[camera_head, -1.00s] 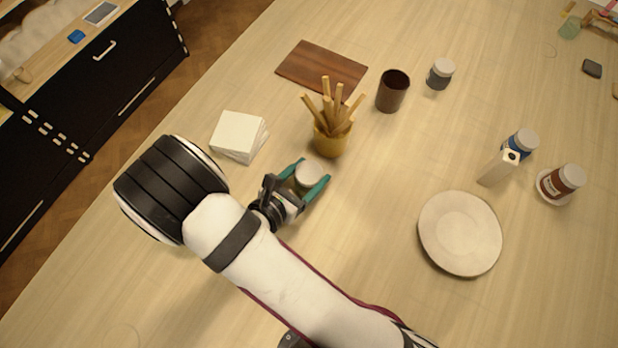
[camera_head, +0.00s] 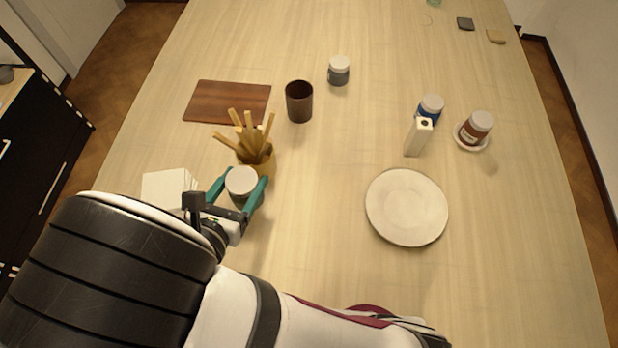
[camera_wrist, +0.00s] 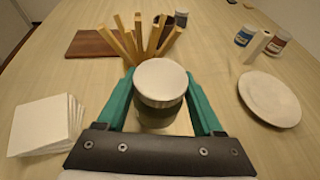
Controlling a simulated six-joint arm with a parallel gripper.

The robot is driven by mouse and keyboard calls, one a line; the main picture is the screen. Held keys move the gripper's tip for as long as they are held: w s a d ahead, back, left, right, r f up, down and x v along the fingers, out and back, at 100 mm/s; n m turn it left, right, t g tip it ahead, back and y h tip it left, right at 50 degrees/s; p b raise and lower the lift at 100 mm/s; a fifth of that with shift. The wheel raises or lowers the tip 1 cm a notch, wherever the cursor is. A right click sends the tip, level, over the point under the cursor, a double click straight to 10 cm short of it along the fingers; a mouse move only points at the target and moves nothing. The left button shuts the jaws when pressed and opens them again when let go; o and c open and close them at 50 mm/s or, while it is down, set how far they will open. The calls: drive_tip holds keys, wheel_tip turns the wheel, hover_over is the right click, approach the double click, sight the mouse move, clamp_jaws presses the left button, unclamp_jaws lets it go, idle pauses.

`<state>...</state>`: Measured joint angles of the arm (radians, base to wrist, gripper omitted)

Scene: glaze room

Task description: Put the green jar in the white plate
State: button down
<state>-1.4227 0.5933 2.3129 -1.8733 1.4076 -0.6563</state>
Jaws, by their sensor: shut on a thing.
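The green jar (camera_wrist: 160,104) has a whitish lid and a dark green body below it; it also shows in the head view (camera_head: 242,184). My gripper (camera_head: 240,190) has its teal fingers on both sides of the jar and is shut on it. In the wrist view my gripper (camera_wrist: 160,100) holds the jar upright between the fingers. I cannot tell whether the jar touches the table. The white plate (camera_head: 406,207) lies empty to the right of my gripper, and it shows at the right of the wrist view (camera_wrist: 270,98).
A mustard pot of wooden sticks (camera_head: 254,158) stands just behind the jar. A stack of white tiles (camera_head: 168,187) is to the left. A brown board (camera_head: 228,101), a dark cup (camera_head: 299,101) and a grey jar (camera_head: 339,72) stand farther back. A white bottle (camera_head: 417,138), a blue jar (camera_head: 430,108) and a brown jar on a saucer (camera_head: 477,128) stand behind the plate. The table between jar and plate is clear.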

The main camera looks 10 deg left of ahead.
drive_tip(key=w+d+r+m+h, duration=0.3)
drive_tip(key=w+d+r+h, duration=0.1)
drive_tip(key=w+d+r, duration=0.9)
drive_tip(key=w+d+r+n+y, duration=0.1)
drive_tip(key=w+d+r+y, duration=0.1)
drive_tip(key=d+r, duration=1.15)
drive_tip(key=s+d+f+m+g+h, duration=0.2)
drive_tip(key=d+f+m+g+h, duration=0.15)
drive_tip(key=f, duration=0.55)
drive_tip(key=s+d+f+m+g+h, duration=0.2)
drive_tip(key=s+d+f+m+h, duration=0.15)
drive_tip(key=f, duration=0.55)
drive_tip(key=s+d+f+m+g+h, duration=0.3)
drive_tip(key=s+d+f+m+g, duration=0.45)
drive_tip(key=s, duration=0.45)
hover_over(405, 208)
drive_tip(key=shift+y, duration=0.3)
wheel_tip(405, 208, down, 11)
drive_tip(key=shift+r, duration=0.2)
drive_tip(key=shift+c, duration=0.2)
unclamp_jaws()
